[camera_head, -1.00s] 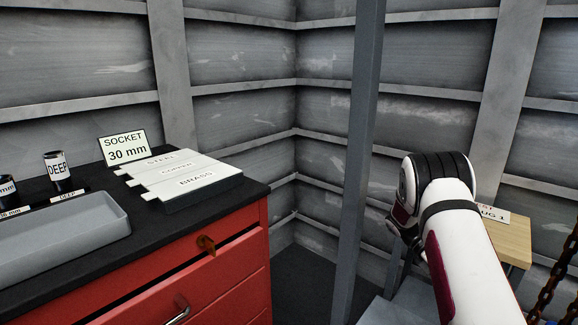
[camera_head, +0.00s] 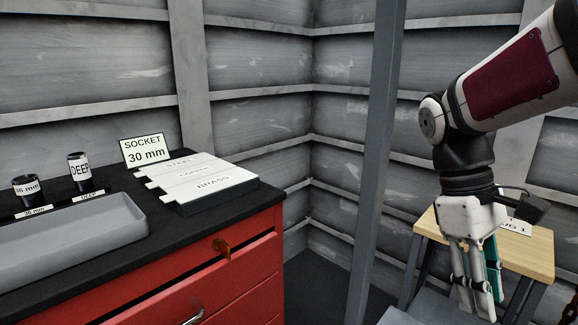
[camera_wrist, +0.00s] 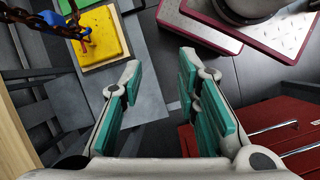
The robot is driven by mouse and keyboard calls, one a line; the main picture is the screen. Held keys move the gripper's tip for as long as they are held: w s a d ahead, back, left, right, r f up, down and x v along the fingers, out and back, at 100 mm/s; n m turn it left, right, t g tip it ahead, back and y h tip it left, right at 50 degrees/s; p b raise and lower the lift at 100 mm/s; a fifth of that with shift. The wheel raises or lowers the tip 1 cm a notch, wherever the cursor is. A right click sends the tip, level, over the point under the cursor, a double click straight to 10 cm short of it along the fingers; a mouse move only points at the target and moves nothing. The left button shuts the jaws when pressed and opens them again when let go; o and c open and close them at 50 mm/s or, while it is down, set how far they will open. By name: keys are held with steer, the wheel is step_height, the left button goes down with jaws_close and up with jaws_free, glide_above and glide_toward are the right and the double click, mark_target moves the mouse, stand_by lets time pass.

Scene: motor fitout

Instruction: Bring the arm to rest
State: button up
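My gripper (camera_head: 478,290) hangs pointing down at the right of the head view, in front of a small wooden table. In the wrist view my gripper (camera_wrist: 158,95) shows two teal-padded fingers spread apart, with nothing between them. The floor shows below the gap. My arm comes in from the upper right of the head view and bends down at the wrist.
A red cabinet (camera_head: 235,275) with a black top stands at left, holding a grey tray (camera_head: 75,240), sockets and labelled plates (camera_head: 205,182). A grey post (camera_head: 378,150) stands between cabinet and wooden table (camera_head: 535,250). A yellow block (camera_wrist: 100,38) and chain (camera_wrist: 55,28) show in the wrist view.

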steer(key=s+a+f+m+t+y, duration=0.2)
steer(key=s+a+m+t, duration=0.3)
steer(key=s+a, duration=0.7)
step_height(320, 180, up, 21)
steer(key=s+d+t+p, duration=0.1)
steer(key=d+t+p, duration=0.1)
steer(key=p, duration=1.7)
steer(key=shift+s+n+t, duration=0.25)
steer(key=shift+n+t, duration=0.05)
steer(key=shift+t, duration=0.4)
